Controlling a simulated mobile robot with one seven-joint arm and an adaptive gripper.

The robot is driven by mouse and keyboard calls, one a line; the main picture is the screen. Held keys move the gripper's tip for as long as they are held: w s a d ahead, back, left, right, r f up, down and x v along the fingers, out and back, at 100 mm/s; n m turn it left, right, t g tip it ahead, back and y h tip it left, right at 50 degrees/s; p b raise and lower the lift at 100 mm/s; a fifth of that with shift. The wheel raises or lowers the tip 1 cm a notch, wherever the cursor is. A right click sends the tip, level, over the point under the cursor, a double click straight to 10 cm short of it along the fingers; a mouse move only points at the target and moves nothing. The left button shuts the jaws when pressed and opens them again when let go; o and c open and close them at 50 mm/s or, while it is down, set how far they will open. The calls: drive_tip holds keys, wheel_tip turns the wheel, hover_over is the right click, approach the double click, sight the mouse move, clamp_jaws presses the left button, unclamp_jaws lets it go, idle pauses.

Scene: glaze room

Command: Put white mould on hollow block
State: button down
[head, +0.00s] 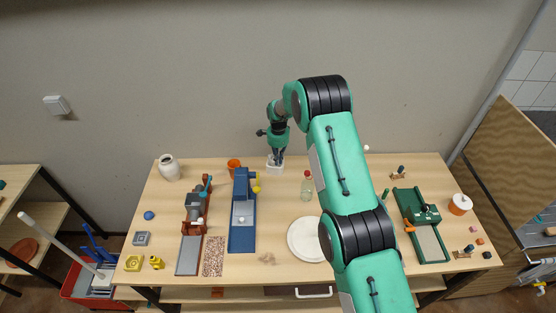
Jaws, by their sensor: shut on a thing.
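My gripper (277,156) points down at the back of the table, near the wall. It is shut on the white mould (275,167), a small pale block at its fingertips. The fingers hide part of the mould, and I cannot tell whether it touches the tabletop. A small grey square block (141,238) lies at the front left, with a yellow square block (134,263) just in front of it. Both show a marking or opening on top. I cannot tell for sure which is the hollow block.
An orange pot (234,165) and a blue machine (242,212) stand left of my gripper. A glass bottle (306,187) and a white round plate (308,240) are to its right. A white vase (169,168) stands back left. A green machine (421,225) is at right.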

drive_tip(key=shift+f, duration=0.2)
drive_tip(key=c, duration=1.9)
unclamp_jaws()
drive_tip(key=shift+r, duration=0.15)
wheel_tip(320, 180, up, 12)
drive_tip(key=b, duration=0.2)
drive_tip(key=shift+r, duration=0.15)
